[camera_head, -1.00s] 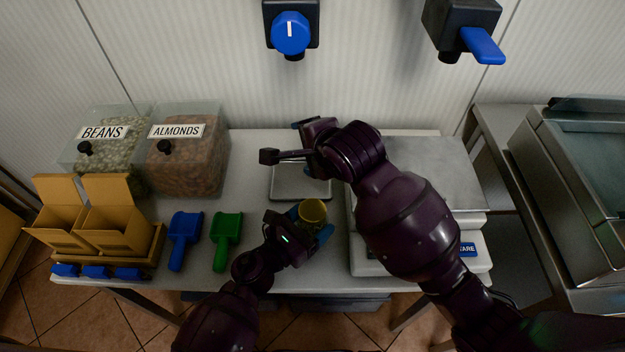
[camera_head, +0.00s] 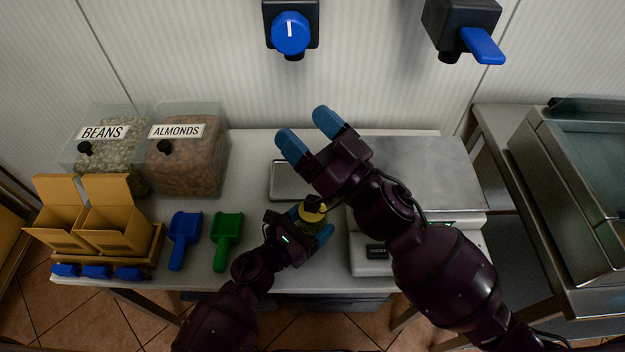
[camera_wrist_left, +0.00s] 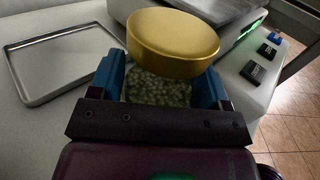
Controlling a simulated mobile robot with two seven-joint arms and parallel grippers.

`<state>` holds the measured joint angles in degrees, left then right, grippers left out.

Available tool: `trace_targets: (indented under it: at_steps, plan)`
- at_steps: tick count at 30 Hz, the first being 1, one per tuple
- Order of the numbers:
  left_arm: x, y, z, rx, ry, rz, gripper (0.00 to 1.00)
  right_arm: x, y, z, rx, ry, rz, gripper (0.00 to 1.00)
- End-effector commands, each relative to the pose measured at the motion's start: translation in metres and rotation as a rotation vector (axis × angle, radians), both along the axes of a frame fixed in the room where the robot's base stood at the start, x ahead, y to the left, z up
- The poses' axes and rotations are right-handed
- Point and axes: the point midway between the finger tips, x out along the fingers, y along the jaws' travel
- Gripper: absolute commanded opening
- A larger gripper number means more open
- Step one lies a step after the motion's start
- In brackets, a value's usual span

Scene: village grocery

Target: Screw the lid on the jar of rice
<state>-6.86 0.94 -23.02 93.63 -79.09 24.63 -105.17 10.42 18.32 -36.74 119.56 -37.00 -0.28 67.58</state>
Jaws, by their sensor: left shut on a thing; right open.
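The jar (camera_wrist_left: 160,90) is clear, with pale greenish grains inside. My left gripper (camera_wrist_left: 158,82) is shut on it, one blue finger on each side. The wide gold-yellow lid (camera_wrist_left: 172,42) sits on top of the jar; I cannot tell how tightly it is seated. In the head view the lid (camera_head: 311,217) is partly covered by a dark part above it, and the jar body is mostly hidden. My right gripper (camera_head: 308,134) is open and empty, its blue fingertips up and back from the jar, above the rear of the table.
A metal tray (camera_head: 285,194) lies behind the jar. A scale (camera_head: 430,165) stands to the right, partly behind my right arm. Blue (camera_head: 184,238) and green (camera_head: 226,240) scoops, cardboard boxes (camera_head: 118,230) and bins of beans (camera_head: 115,165) and almonds (camera_head: 188,165) are to the left.

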Motion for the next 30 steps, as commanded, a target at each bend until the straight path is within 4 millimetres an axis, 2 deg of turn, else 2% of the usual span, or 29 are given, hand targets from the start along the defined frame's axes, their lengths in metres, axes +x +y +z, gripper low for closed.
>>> trace_targets:
  at_steps: [6,14,22,30]
  plan:
    - [0.000,0.000,0.000,0.001,0.001,0.000,0.04,-0.038,0.030,0.016,-0.276,-0.551,0.052,0.80]
    - [0.000,0.000,0.000,0.000,0.000,0.000,0.04,-0.074,0.062,0.014,-0.522,-1.202,0.065,0.80]
    - [0.000,0.000,0.000,0.000,0.000,0.000,0.04,-0.102,0.083,-0.006,-0.661,-1.890,0.065,0.80]
    - [0.000,0.000,0.000,0.000,0.000,0.000,0.04,-0.115,0.089,-0.041,-0.636,-2.583,0.085,0.80]
